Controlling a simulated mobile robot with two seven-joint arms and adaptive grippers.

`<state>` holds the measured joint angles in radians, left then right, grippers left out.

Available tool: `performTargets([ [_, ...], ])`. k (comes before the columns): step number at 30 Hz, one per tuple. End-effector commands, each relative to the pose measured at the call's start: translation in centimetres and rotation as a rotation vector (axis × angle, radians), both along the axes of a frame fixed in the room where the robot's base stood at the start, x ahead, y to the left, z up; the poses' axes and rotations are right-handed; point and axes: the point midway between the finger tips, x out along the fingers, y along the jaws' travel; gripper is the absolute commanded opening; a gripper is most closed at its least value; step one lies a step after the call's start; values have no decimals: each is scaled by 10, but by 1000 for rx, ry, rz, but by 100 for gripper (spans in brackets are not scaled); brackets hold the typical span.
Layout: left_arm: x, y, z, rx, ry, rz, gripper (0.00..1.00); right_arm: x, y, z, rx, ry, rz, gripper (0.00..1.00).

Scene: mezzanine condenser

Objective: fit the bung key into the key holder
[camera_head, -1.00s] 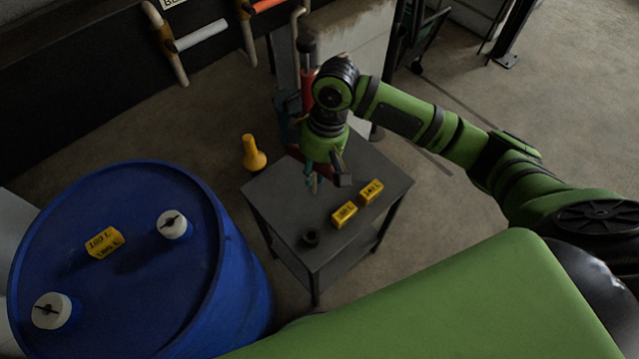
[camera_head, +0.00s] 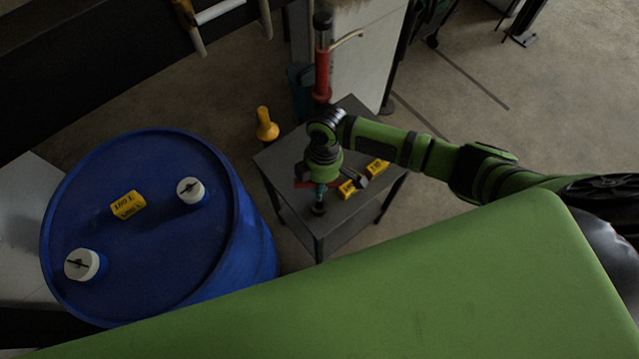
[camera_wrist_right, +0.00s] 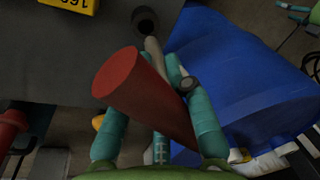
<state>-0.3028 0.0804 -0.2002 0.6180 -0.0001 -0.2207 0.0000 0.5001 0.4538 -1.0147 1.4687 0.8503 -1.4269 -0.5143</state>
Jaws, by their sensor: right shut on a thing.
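My right gripper (camera_head: 320,187) points down over the near corner of the small dark table (camera_head: 283,170). It is shut on the bung key, whose red handle (camera_wrist_right: 130,88) lies across the teal fingers in the wrist view. The key's grey shaft (camera_wrist_right: 154,52) runs from the fingers toward the black round key holder (camera_wrist_right: 146,20). The holder (camera_head: 319,209) stands on the table just below the gripper in the head view. The shaft's end is close to the holder's dark opening; I cannot tell if it is inside. My left gripper is not in view.
Two yellow blocks (camera_head: 376,168) lie on the table right of the gripper. A blue drum (camera_head: 165,262) with white caps stands at left. A yellow cone-like object (camera_head: 266,125) is on the floor behind. A red post (camera_head: 322,75) stands beyond the table.

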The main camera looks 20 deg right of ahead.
Motion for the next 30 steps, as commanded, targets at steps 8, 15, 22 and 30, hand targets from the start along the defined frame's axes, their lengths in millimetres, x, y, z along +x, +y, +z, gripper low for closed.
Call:
performTargets([
  [8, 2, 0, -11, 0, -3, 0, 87, 0, -1, -18, 6, -3, -3, 0],
  [15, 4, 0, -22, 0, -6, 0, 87, 0, -1, -35, 6, -1, -2, 0],
  [22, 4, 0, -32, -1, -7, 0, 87, 0, 0, -50, 6, -3, -2, 0],
  [30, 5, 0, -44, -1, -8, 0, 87, 0, 0, -69, 6, -3, -2, 0],
])
